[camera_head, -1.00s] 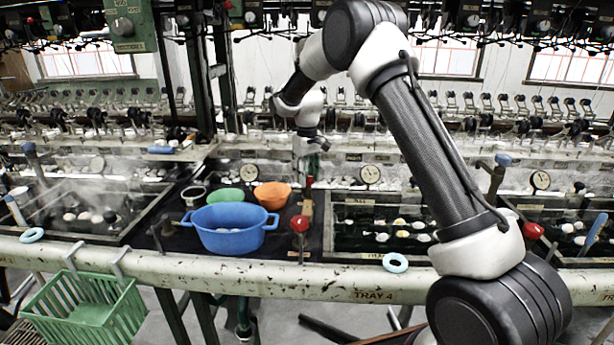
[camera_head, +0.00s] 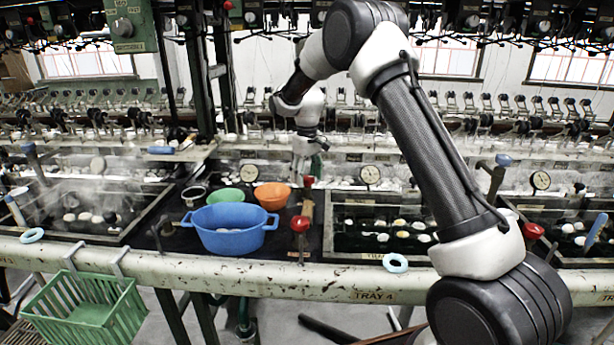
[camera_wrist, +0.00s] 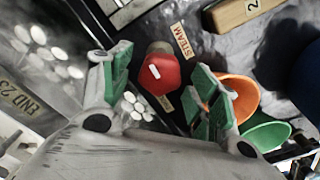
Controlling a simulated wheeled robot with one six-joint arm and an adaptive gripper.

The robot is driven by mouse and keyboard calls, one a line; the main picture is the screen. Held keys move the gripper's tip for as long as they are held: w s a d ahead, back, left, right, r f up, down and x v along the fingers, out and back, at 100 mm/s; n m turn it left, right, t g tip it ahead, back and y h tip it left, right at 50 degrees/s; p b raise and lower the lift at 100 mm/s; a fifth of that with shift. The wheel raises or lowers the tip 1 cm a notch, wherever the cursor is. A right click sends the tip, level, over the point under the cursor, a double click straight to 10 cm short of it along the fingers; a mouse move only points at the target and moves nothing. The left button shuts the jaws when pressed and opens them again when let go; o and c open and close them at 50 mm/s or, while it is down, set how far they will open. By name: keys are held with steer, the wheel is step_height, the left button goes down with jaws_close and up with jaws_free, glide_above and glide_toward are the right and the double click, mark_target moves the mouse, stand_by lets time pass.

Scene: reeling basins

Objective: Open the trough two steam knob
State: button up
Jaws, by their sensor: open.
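In the wrist view a red knob (camera_wrist: 161,73) sits beside a STEAM label (camera_wrist: 182,40). My gripper (camera_wrist: 160,66) is open, with one green-padded finger on the left of the knob and one on the right. Gaps show between the pads and the knob, and I cannot tell how far above it the fingertips are. In the head view my gripper (camera_head: 308,170) points down at the back edge of the basins, over a small red knob (camera_head: 309,182) that it partly hides.
A wooden block marked 2 (camera_wrist: 240,10) lies near the knob. A blue tub (camera_head: 230,238), a green bowl (camera_head: 226,197) and an orange bowl (camera_head: 272,195) stand to the left. A red-topped handle (camera_head: 300,224) stands in front. Dark water basins flank this spot.

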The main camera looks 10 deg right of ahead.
mark_target(307, 177)
step_height(307, 177, up, 12)
stand_by(0.4)
